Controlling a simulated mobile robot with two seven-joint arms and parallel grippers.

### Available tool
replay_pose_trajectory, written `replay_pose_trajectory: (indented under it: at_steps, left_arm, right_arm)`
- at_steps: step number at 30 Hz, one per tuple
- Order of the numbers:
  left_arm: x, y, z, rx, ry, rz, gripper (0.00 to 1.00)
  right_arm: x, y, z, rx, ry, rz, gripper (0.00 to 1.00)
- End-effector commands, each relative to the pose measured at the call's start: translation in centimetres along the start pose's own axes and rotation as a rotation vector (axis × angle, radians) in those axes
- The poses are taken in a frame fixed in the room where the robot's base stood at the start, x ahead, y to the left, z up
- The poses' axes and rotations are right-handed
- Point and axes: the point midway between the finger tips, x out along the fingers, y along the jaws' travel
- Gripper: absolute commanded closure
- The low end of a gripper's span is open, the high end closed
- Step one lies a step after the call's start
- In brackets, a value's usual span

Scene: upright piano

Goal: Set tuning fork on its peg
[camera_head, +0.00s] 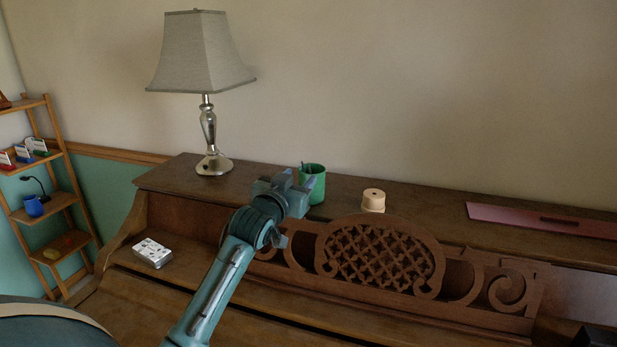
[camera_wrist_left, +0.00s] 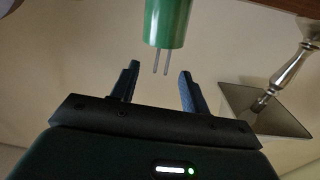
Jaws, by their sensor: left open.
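The tuning fork shows as two thin grey prongs (camera_wrist_left: 161,62) standing out of a green cup (camera_head: 313,187) on the piano top. The rest of it is hidden in the cup. In the wrist view the green cup (camera_wrist_left: 168,22) appears upside down. My left gripper (camera_head: 303,178) is open and empty at the cup's near left side. In the wrist view its fingers (camera_wrist_left: 158,72) lie left and right of the prong tips, apart from them. A pale round wooden piece (camera_head: 373,201) stands right of the cup. I cannot tell whether it is the peg. My right gripper is not in view.
A lamp (camera_head: 209,130) with a grey shade stands left of the cup. A flat dark red board (camera_head: 545,219) lies at right on the piano top. The carved music desk (camera_head: 380,258) rises in front. A small white box (camera_head: 152,252) lies at lower left.

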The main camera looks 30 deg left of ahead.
Motion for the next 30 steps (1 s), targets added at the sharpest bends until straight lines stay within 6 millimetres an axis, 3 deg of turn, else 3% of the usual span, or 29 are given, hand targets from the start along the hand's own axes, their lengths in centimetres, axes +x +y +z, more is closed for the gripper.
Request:
replay_pose_trajectory:
  at_steps: [9, 18, 30]
  left_arm:
    - [4.1, -0.5, -0.1, 0.000, -0.001, 0.000, 0.54]
    - [4.5, -0.4, 0.0, 0.001, 0.000, 0.001, 0.54]
    - [4.4, -0.4, 0.0, 0.000, -0.001, 0.001, 0.86]
  right_arm:
    - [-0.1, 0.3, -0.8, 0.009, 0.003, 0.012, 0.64]
    - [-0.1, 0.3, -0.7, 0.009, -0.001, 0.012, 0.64]
    - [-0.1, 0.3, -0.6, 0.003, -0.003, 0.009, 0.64]
